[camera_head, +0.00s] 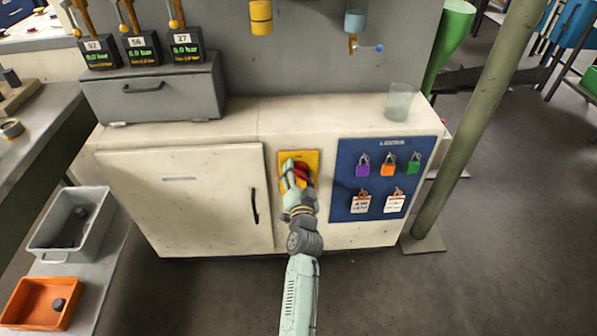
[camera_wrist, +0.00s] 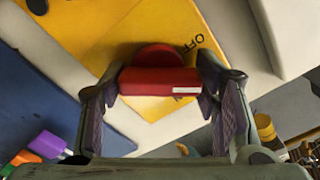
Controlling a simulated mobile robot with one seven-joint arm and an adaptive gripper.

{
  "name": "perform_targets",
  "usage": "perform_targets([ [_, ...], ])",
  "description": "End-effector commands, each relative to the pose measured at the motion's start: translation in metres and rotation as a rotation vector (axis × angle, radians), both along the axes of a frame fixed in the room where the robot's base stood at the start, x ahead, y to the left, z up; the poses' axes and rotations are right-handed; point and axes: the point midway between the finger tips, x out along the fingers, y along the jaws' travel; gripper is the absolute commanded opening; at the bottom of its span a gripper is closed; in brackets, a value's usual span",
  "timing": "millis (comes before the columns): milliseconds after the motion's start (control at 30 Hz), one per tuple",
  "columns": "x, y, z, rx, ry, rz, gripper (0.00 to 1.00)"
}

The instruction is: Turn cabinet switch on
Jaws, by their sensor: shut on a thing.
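The cabinet switch is a red rotary handle on a yellow plate (camera_head: 285,157) on the front of the cream cabinet (camera_head: 184,195). In the wrist view the red handle (camera_wrist: 158,81) lies between my two fingers, with the word OFF on the yellow plate (camera_wrist: 165,35) beside it. My gripper (camera_head: 298,178) reaches the switch from the front and is shut on the red handle; it also shows in the wrist view (camera_wrist: 160,100). In the head view my gripper hides much of the handle. The handle's exact switch position is hard to tell.
A blue lockout board (camera_head: 345,175) with padlocks and tags is right of the switch. A door with a black handle (camera_head: 255,201) is left. A clear cup (camera_head: 399,101) stands on the cabinet top. A green post (camera_head: 480,115) rises at right. Grey floor is open in front.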

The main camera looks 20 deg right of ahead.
Motion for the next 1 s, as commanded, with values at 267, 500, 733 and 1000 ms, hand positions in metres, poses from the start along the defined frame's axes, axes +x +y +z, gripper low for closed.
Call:
perform_targets([
  [267, 0.0008, -0.0005, 0.0044, 0.252, -0.075, 0.0, 0.28],
  [500, 0.0009, -0.0006, 0.005, 0.469, -0.139, 0.0, 0.28],
  [733, 0.0009, -0.0009, 0.0045, 0.654, -0.191, 0.001, 0.28],
  [1000, 0.0007, -0.0016, 0.0044, 0.804, -0.236, 0.001, 0.28],
])
